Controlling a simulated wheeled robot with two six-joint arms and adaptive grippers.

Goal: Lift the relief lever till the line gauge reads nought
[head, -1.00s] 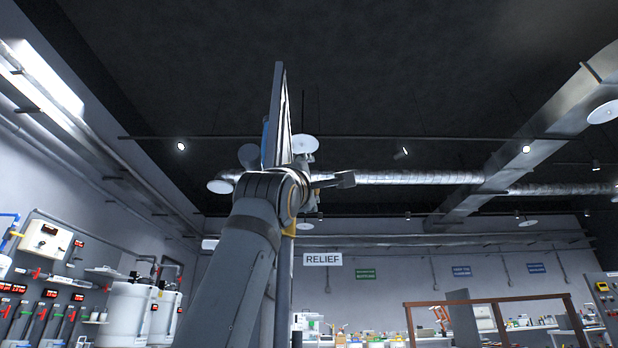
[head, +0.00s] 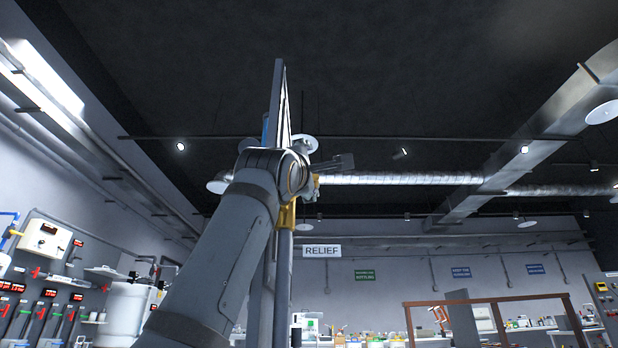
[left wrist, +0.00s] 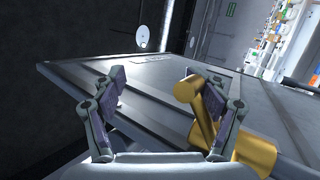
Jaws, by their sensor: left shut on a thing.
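Behind is a broad grey panel (left wrist: 135,75). In the head view my left arm rises through the middle and hides most of the lever. A yellow part (head: 287,213) shows beside my wrist, by a white RELIEF sign (head: 322,251). I cannot make out the line gauge's face. My right gripper is not in view.
White tanks (head: 125,305) and a wall of red-handled valves with red displays stand at the left. A brown frame (head: 480,301) and cluttered benches are at the back right. Silver ducts (head: 400,178) run under the dark ceiling.

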